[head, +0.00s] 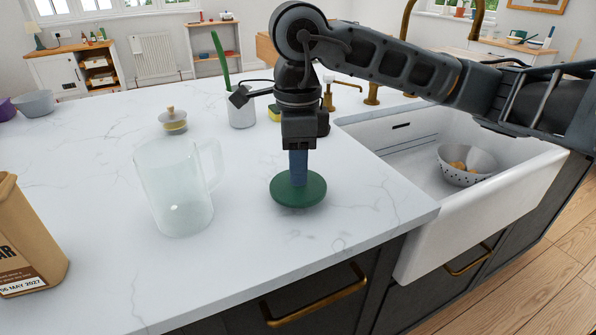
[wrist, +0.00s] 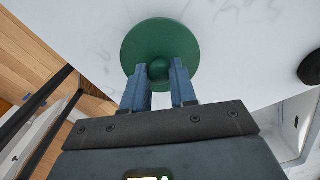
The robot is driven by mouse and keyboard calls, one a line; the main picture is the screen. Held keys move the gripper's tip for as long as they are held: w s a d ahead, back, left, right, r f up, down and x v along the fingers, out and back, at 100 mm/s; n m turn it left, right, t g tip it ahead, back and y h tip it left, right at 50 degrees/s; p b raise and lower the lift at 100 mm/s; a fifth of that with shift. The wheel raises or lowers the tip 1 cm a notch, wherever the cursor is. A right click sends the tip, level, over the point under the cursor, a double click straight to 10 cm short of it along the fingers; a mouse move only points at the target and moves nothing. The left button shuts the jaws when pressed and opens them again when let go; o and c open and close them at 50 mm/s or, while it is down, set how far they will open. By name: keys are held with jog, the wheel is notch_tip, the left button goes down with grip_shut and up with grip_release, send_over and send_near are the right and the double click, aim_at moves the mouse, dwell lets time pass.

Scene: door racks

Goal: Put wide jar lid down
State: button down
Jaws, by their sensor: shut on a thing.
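The wide jar lid (head: 298,195) is a round green disc with a knob on top, at or just above the white marble counter in the head view. It also shows in the wrist view (wrist: 160,40), lying flat-side down with its knob between the fingers. My gripper (head: 298,178) points straight down from above and is shut on the lid's knob. In the wrist view, my gripper's blue fingers (wrist: 160,80) flank the knob. Whether the lid's underside touches the counter cannot be told.
A clear glass jug (head: 177,190) stands left of the lid. A small lidded pot (head: 173,122) and a white utensil holder (head: 241,108) stand behind. The white sink (head: 405,150) with a colander (head: 466,166) lies to the right. A brown bag (head: 25,240) stands front left. Counter around the lid is clear.

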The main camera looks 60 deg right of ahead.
jog(key=shift+f, duration=1.1)
jog(key=shift+f, duration=0.15)
jog(key=c, duration=0.9)
grip_release()
notch_tip(320, 180, up, 12)
jog(key=shift+r+b, duration=0.2)
jog(key=shift+b, duration=0.15)
